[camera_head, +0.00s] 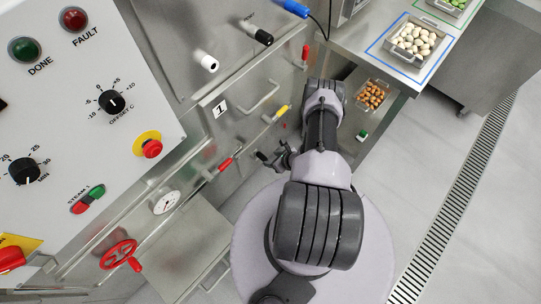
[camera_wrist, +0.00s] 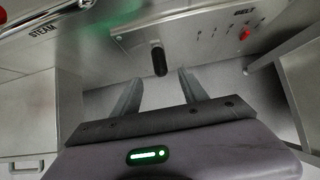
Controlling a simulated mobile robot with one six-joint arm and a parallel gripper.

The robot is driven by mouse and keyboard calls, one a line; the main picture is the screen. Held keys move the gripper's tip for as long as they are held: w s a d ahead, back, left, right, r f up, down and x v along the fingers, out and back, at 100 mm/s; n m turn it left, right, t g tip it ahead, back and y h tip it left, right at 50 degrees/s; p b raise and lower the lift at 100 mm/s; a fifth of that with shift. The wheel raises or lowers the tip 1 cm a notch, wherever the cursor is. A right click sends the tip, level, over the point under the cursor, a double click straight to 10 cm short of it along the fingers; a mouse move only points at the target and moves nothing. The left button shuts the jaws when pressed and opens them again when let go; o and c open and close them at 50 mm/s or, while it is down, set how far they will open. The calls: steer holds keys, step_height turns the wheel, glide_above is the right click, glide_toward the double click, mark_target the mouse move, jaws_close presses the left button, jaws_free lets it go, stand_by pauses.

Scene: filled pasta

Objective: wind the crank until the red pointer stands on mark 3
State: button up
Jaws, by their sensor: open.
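In the wrist view, a black upright crank handle (camera_wrist: 159,60) stands out from a metal plate marked BELT (camera_wrist: 130,38). My gripper (camera_wrist: 158,78) is open, its two fingers apart, with the handle ahead of and roughly between the fingertips. I cannot tell whether the handle is within their reach; neither finger visibly touches it. A row of small marks runs along the plate's right part, too small to read. A red piece (camera_wrist: 244,34), perhaps the pointer, shows at the right end of this row. In the head view my gripper (camera_head: 270,158) is small beside the machine front; the crank cannot be made out there.
Red (camera_head: 225,164) and yellow (camera_head: 282,111) handles project from the machine front in the head view. A red handwheel (camera_head: 119,254) and a gauge (camera_head: 166,203) are lower left. A bench with trays stands upper right. The floor at right is clear.

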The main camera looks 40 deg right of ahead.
mark_target(265, 158)
steer(key=b+x, duration=0.7)
steer(key=x, duration=0.1)
steer(key=shift+w+f, duration=0.1)
steer(key=shift+f, duration=0.3)
steer(key=shift+w+f+b, duration=0.3)
steer(key=shift+w+b, duration=0.1)
